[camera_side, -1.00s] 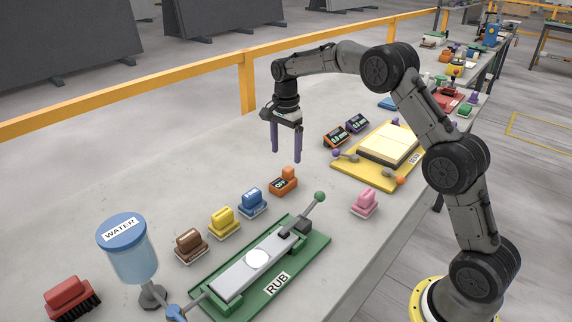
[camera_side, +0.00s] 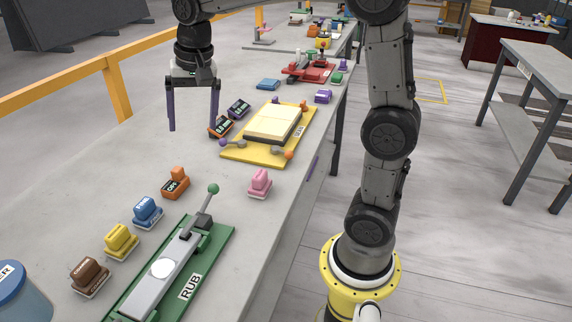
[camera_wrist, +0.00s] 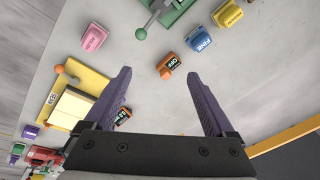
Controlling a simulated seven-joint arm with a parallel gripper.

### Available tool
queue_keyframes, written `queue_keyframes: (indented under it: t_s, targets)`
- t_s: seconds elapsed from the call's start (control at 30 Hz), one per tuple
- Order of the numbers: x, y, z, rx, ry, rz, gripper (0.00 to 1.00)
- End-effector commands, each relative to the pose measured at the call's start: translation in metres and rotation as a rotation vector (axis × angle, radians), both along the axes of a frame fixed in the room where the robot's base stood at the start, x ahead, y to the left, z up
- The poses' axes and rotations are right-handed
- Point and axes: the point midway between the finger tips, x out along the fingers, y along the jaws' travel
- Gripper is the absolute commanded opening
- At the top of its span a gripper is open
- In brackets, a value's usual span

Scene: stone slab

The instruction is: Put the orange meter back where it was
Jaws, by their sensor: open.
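The orange meter (camera_side: 220,126) is a small tilted box with a dark display, standing on the slab at the left of the yellow board. In the wrist view it shows partly (camera_wrist: 123,114) beside the left finger, which hides some of it.
An orange OFF block (camera_side: 175,184), a blue block (camera_side: 147,211), a yellow block (camera_side: 121,241) and a brown block (camera_side: 90,275) line the left. The green RUB board (camera_side: 216,245) is in front. The yellow board (camera_side: 235,152) and pink block (camera_side: 260,182) stand right. Bare slab lies left of the gripper.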

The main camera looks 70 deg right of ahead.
Motion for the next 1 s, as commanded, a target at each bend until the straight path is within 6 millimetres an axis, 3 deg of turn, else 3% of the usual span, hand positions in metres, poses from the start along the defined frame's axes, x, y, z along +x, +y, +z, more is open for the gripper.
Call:
queue_keyframes:
  t_s: [0.03,0.23,0.4,0.5,0.7,1.0]
  targets:
    - [-0.024,0.007,0.007,-0.018,-0.029,0.077,0.89]
    - [-0.108,0.027,0.008,-0.108,-0.123,0.386,0.89]
    - [-0.170,0.037,-0.011,-0.194,-0.193,0.625,0.89]
    - [-0.195,0.041,-0.025,-0.237,-0.222,0.730,0.89]
    - [-0.217,0.043,-0.041,-0.284,-0.249,0.832,0.89]
    - [-0.219,0.043,-0.042,-0.286,-0.248,0.840,0.89]
